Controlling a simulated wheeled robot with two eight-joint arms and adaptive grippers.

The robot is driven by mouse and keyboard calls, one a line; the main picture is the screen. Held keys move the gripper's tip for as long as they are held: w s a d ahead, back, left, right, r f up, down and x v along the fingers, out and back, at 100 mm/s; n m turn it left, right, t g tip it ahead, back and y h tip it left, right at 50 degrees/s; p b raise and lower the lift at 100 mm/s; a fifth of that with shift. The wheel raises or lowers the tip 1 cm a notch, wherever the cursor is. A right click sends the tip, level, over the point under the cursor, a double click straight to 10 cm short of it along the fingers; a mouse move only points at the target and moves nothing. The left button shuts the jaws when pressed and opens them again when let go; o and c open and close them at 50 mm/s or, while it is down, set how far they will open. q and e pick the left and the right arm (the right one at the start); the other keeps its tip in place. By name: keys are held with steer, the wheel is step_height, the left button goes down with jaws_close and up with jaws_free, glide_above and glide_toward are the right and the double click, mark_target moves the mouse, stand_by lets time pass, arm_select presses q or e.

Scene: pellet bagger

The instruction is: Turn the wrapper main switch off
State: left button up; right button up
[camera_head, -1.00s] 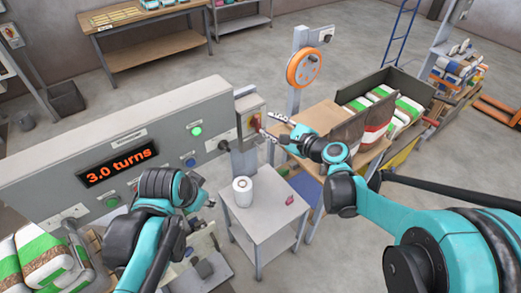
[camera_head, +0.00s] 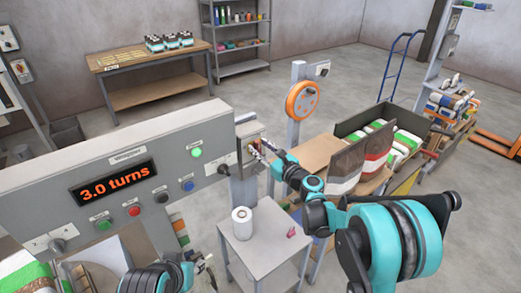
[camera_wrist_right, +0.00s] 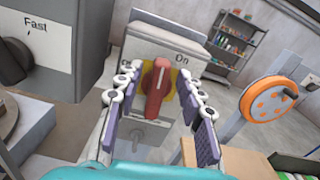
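The wrapper main switch is a red rotary handle (camera_wrist_right: 157,88) on a yellow plate, on the front of a grey box (camera_wrist_right: 150,42). In the right wrist view the handle stands nearly upright, its top leaning slightly right. "On" is printed at the upper right; the label at the upper left is mostly hidden by a finger. My right gripper (camera_wrist_right: 160,84) is open, one finger on each side of the handle, with gaps visible. In the head view the box (camera_head: 247,129) is partly behind my right gripper (camera_head: 258,150). My left gripper (camera_head: 202,264) is low, mostly hidden by its arm.
The wrapper panel (camera_head: 60,180) with a "3.0 turns" display stands left of the switch box; its Fast knob (camera_wrist_right: 12,62) is near my right gripper. A small table (camera_head: 238,238) with a white roll stands below. An orange wheel (camera_head: 302,100) stands to the right.

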steer(key=shift+a, duration=0.1)
jaws_close()
steer(key=shift+n, duration=0.4)
steer(key=n, duration=0.2)
steer(key=shift+s+a+f+n+b, duration=0.1)
steer(key=shift+s+a+n+b, duration=0.15)
steer(key=shift+n+b, duration=0.15)
steer(key=shift+s+a+f+n+b, duration=0.15)
steer(key=shift+f+n+b, duration=0.2)
steer(key=shift+n, duration=1.8)
steer(key=shift+a+f+n+b, duration=0.2)
steer(key=shift+f+n+b, duration=0.15)
steer(key=shift+n, duration=1.75)
steer(key=shift+s+a+f+n+b, duration=0.15)
steer(key=shift+f+n+b, duration=0.2)
steer(key=shift+n, duration=1.8)
steer(key=shift+r, duration=0.1)
